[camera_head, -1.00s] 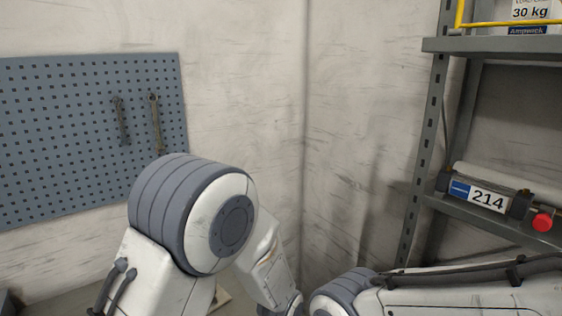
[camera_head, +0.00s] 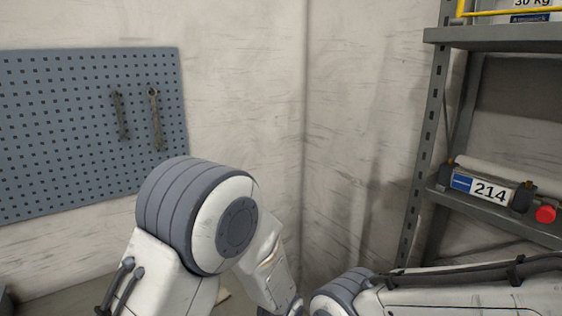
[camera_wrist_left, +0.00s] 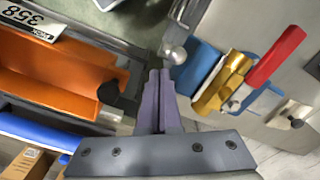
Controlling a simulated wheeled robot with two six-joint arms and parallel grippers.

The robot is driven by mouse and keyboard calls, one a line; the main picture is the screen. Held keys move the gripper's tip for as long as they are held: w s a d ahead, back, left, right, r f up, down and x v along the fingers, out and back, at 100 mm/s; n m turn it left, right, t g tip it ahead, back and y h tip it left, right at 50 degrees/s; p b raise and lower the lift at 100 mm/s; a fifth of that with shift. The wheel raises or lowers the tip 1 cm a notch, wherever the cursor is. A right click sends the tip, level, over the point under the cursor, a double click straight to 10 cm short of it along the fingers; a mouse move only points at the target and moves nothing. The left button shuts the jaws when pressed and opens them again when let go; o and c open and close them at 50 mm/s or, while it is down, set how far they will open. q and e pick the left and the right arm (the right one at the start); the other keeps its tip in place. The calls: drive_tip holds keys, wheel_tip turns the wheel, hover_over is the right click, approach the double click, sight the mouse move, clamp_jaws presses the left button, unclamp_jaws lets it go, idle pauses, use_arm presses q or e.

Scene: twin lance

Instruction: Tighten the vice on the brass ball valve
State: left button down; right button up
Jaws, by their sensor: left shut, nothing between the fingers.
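In the left wrist view, the brass ball valve (camera_wrist_left: 222,82) with a red lever (camera_wrist_left: 277,55) sits between the blue jaws of the vice (camera_wrist_left: 198,66), right of my left gripper. My left gripper (camera_wrist_left: 160,76) is shut and empty, its fingertips close to a steel ball knob (camera_wrist_left: 177,56) beside the vice. I cannot tell whether they touch it. Whether the jaws press on the valve is not clear. The head view shows my arm links but neither gripper, nor the vice or valve.
The left wrist view shows an orange bin (camera_wrist_left: 50,72) labelled 358 at left, a blue bin (camera_wrist_left: 40,131) and a cardboard box (camera_wrist_left: 27,163). The head view shows a pegboard (camera_head: 60,130) with wrenches, a bare wall corner, and a shelf rack (camera_head: 430,150) at right.

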use_arm(q)
drive_tip(key=shift+s+a, duration=0.15)
drive_tip(key=shift+a, duration=0.05)
drive_tip(key=shift+s+a+f, duration=0.1)
drive_tip(key=shift+s+a, duration=0.05)
drive_tip(key=shift+a, duration=0.1)
drive_tip(key=shift+s+a, duration=0.1)
idle(0.4)
drive_tip(key=shift+s+a+f, duration=0.15)
drive_tip(key=shift+s+a, duration=0.1)
drive_tip(key=shift+a, duration=0.05)
drive_tip(key=shift+s+a+f, duration=0.1)
drive_tip(key=shift+s, duration=0.05)
idle(0.3)
drive_tip(key=shift+w+d+r+p, duration=0.4)
drive_tip(key=shift+w+d, duration=0.15)
drive_tip(key=shift+d, duration=0.15)
wheel_tip(320, 180, up, 9)
drive_tip(key=p, duration=0.7)
